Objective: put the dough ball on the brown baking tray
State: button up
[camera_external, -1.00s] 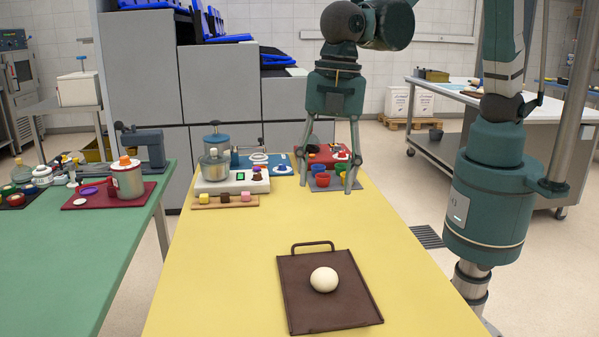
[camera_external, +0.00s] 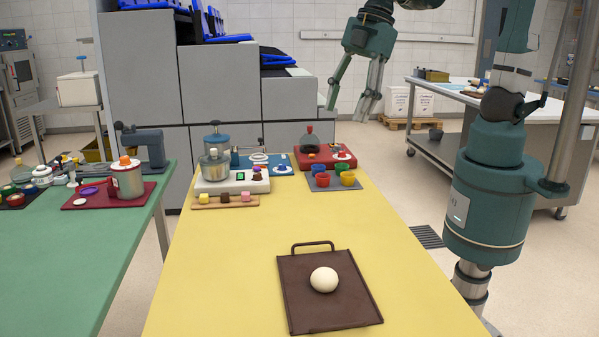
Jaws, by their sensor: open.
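The dough ball (camera_external: 324,279) is cream-white and round. It rests on the brown baking tray (camera_external: 304,314), a flat square tray with a handle at its far side, lying at the near part of the yellow table. My gripper (camera_external: 346,112) is open and empty, raised in the air above the far right of the table, well apart from the dough ball and the tray. Nothing hides the dough ball.
On the yellow table's (camera_external: 215,275) far end stand a scale with a pot (camera_external: 214,165), a red tray (camera_external: 325,157) and a grey mat (camera_external: 335,182) with small coloured cups. A green table (camera_external: 50,260) is at left. The yellow table's middle is clear.

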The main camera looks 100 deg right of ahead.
jog(key=s+d+r+m+t+h, duration=0.1)
jog(key=s+d+m+t, duration=0.2)
jog(key=s+d+m, duration=0.5)
jog(key=s+d, duration=0.6)
jog(key=s, duration=0.1)
jog(key=shift+d+r+m+t, duration=0.15)
jog(key=shift+r+m+t, duration=0.1)
jog(key=shift+m+t, duration=0.05)
jog(key=shift+s, duration=0.1)
jog(key=shift+f+b, duration=0.75)
dwell(0.7)
